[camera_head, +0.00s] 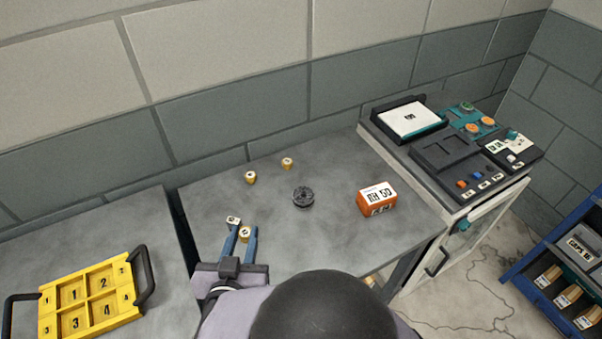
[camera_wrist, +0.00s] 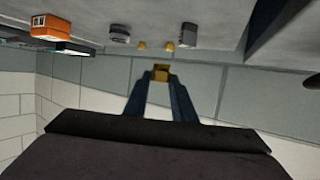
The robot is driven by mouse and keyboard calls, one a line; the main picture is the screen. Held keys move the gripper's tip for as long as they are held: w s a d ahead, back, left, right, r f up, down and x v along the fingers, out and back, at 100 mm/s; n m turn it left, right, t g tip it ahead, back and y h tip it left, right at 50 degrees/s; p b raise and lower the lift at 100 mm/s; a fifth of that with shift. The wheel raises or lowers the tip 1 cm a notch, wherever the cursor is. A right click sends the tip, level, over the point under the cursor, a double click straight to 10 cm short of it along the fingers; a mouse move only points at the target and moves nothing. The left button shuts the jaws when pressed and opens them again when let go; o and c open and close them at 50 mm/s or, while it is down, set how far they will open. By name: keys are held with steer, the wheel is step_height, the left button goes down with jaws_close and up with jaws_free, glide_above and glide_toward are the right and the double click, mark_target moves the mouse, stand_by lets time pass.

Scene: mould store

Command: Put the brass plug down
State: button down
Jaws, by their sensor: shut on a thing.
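My gripper (camera_head: 241,240) is shut on a small brass plug (camera_head: 244,234), numbered on top, over the front left of the grey bench (camera_head: 335,240). In the wrist view, where the bench is uppermost, the held brass plug (camera_wrist: 160,73) sits between the tips of my blue fingers (camera_wrist: 160,85). It appears clear of the bench there, but I cannot tell its height. Two similar brass plugs stand farther back on the bench, one at left (camera_head: 250,177) and one nearer the wall (camera_head: 287,163).
A small grey piece with a white label (camera_head: 233,220) stands just beyond my fingertips. A dark round part (camera_head: 303,197) and an orange labelled box (camera_head: 377,199) stand to the right. A yellow numbered tray (camera_head: 93,296) is at left. Bare bench lies between them.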

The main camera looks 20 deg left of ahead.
steer(key=w+a+r+n+y+b, duration=0.1)
steer(key=w+a+n+y, duration=0.1)
steer(key=w+a, duration=0.65)
steer(key=n+g+y+b, duration=0.2)
steer(key=y, duration=0.1)
glide_above(312, 163)
steer(key=shift+w+f+p, duration=0.1)
steer(key=shift+f+p, duration=0.75)
steer(key=shift+f, duration=4.45)
steer(key=shift+f, duration=0.1)
steer(key=shift+f+b, duration=0.2)
steer(key=shift+b, duration=0.15)
steer(key=shift+f, duration=0.1)
